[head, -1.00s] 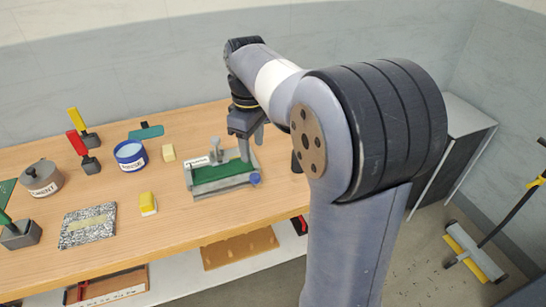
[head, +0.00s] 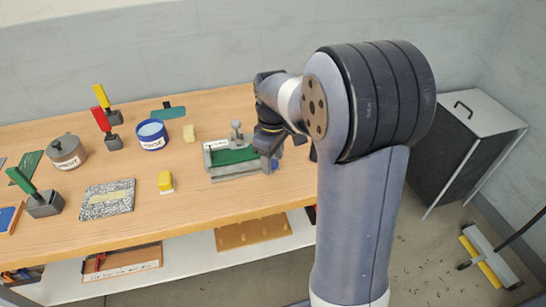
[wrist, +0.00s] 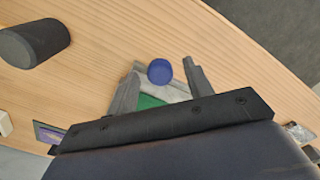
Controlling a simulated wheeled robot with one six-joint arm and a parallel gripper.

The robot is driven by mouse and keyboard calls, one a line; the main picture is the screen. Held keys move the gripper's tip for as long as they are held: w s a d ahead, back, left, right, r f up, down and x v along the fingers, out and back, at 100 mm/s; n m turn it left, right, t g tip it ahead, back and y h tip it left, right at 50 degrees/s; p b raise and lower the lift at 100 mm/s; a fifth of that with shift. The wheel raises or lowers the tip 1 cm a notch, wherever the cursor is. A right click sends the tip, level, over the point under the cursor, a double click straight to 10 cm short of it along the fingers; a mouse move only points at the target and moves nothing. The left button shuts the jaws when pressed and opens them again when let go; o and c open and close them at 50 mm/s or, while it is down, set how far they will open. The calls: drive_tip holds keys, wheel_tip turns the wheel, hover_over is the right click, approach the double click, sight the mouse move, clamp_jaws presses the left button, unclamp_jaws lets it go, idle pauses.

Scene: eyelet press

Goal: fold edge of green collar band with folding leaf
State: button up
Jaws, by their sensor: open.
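The green collar band (head: 232,156) lies in a grey press fixture (head: 222,174) on the bench. A grey round-topped post (head: 236,131) stands at the fixture's back. A blue round knob (head: 275,164) is at its right front corner, partly behind my gripper (head: 268,158). In the wrist view, the knob (wrist: 160,72) shows between the spread fingers of my gripper (wrist: 160,85). I cannot tell whether they touch it. A bit of green (wrist: 150,102) shows below the knob there. I cannot pick out the folding leaf with certainty.
The bench front before the fixture is clear.

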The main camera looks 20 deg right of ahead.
clamp_jaws()
idle(0.5)
